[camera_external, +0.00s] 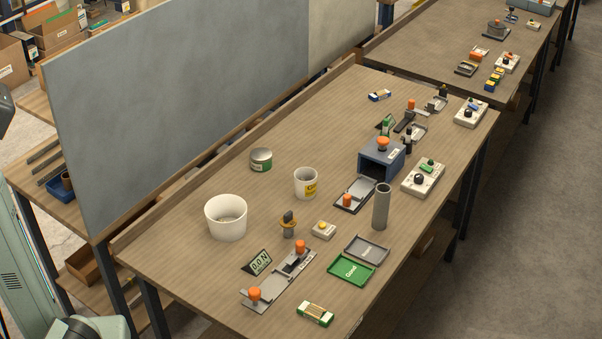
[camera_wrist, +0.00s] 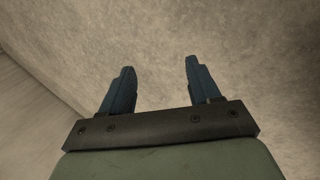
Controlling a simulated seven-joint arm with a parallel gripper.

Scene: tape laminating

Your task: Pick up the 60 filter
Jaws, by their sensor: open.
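I cannot make out a label reading 60 on any item, so I cannot tell which thing is the 60 filter. A white cup with a yellow label (camera_external: 305,184) stands mid-table; its lettering is too small to read. A small green-and-white block (camera_external: 315,314) lies at the near front edge, and a small blue, white and yellow block (camera_external: 380,95) lies toward the far end. My gripper (camera_wrist: 160,72) shows only in the wrist view. Its two blue fingers are apart with nothing between them, above bare grey floor. It is away from the items.
A white bin (camera_external: 226,218), a green-labelled tin (camera_external: 261,160) and a tall grey cylinder (camera_external: 381,206) stand on the wooden table. A blue box with an orange knob (camera_external: 377,163) stands behind the cylinder. A green tray marked Good (camera_external: 352,270) lies near the front. A grey panel (camera_external: 190,95) borders the left.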

